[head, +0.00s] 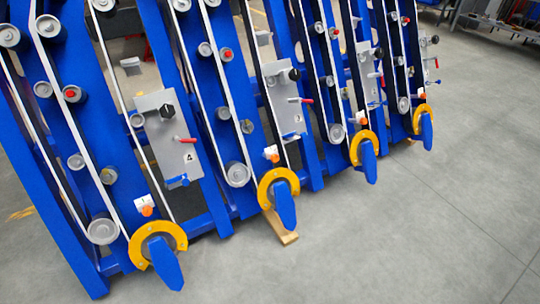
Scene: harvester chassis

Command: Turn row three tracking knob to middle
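Several blue rows stand side by side, each with a grey control panel carrying a black knob and a coloured lever. The third panel from the left (367,86) has a small black knob (379,53) at its upper right edge. The first panel (158,148) has a black knob (167,110), and the second panel (283,112) has another (294,74). A fourth knob (434,39) shows at the far right. My gripper is not in view.
Yellow ring guards with blue pointed tips jut out at the row bottoms, such as the first (158,246) and third (364,150). A wooden block (281,228) lies under the second. Open grey floor (440,220) fills the right. Dark racks (500,25) stand behind.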

